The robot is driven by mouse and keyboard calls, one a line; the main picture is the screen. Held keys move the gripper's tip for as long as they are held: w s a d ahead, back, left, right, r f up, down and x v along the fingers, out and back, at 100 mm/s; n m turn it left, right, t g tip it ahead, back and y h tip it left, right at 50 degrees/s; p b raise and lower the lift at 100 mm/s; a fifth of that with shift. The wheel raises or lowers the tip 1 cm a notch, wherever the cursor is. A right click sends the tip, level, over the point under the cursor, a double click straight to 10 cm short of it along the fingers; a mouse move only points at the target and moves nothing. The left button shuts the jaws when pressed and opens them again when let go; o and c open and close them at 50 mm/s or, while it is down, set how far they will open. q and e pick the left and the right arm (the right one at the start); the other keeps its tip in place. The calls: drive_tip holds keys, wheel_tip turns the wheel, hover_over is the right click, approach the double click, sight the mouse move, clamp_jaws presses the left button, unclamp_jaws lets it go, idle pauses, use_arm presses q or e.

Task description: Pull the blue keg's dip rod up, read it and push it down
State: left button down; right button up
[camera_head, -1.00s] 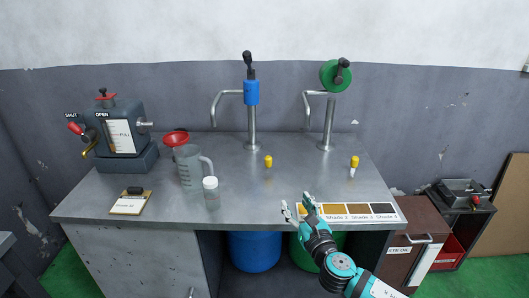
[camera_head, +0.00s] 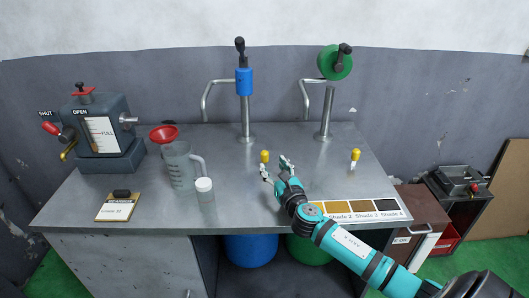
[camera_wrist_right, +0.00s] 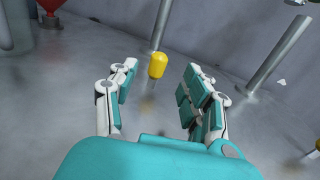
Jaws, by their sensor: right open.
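The blue keg (camera_head: 250,249) stands under the bench, its lower part below the bench edge. The left dip rod's yellow knob (camera_head: 264,156) sticks up from the bench top in front of the blue pump; it also shows in the right wrist view (camera_wrist_right: 157,65). A second yellow knob (camera_head: 355,154) stands at the right, above the green keg (camera_head: 310,249). My right gripper (camera_head: 275,168) is open and empty, close in front of the left knob. In the right wrist view the knob is beyond and between the open fingers (camera_wrist_right: 160,95), apart from them. My left gripper is not visible.
The blue pump (camera_head: 244,82) and green pump (camera_head: 335,63) stand behind the knobs. The shade card (camera_head: 362,211) lies at the front right.

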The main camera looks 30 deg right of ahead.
sight(266, 155)
drive_tip(key=x, duration=0.8)
drive_tip(key=shift+w, duration=0.2)
clamp_jaws()
